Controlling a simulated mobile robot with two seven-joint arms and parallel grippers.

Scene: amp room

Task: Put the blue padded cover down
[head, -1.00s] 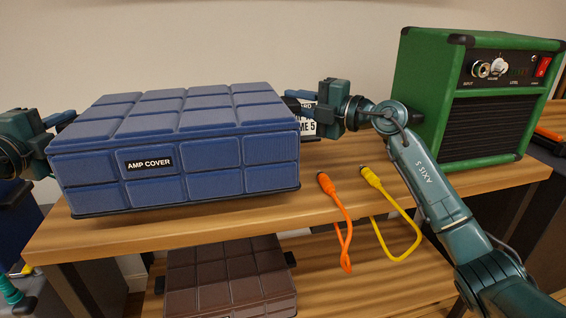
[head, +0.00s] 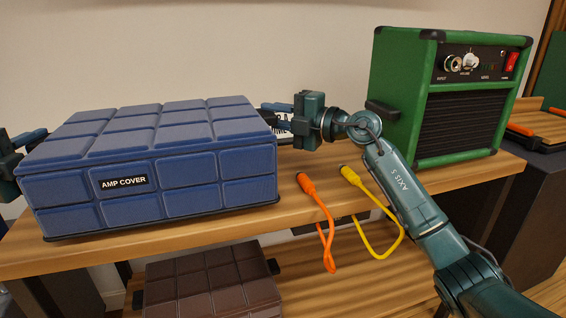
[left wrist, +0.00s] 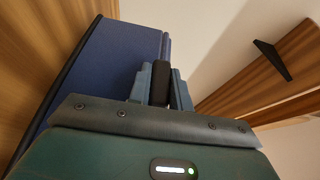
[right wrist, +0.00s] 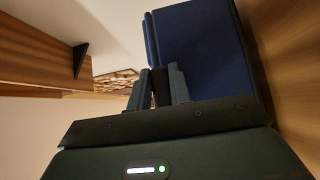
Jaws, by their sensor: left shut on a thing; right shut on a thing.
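The blue padded cover (head: 150,172), a quilted box labelled AMP COVER, is level over the left part of the wooden table top (head: 245,222). I cannot tell whether its dark bottom rim touches the wood. My left gripper (head: 22,142) is at its left side, partly cut off by the picture edge. In the left wrist view, its fingers (left wrist: 160,85) are shut on a dark handle of the cover. My right gripper (head: 280,118) is at the cover's right side. In the right wrist view, its fingers (right wrist: 160,88) are shut on the other handle.
A green amplifier (head: 440,95) stands on the right of the table. An orange cable (head: 318,210) and a yellow cable (head: 375,215) lie between, hanging over the front edge. A brown padded box (head: 212,282) is on the lower shelf. Bare wood shows right of the cover.

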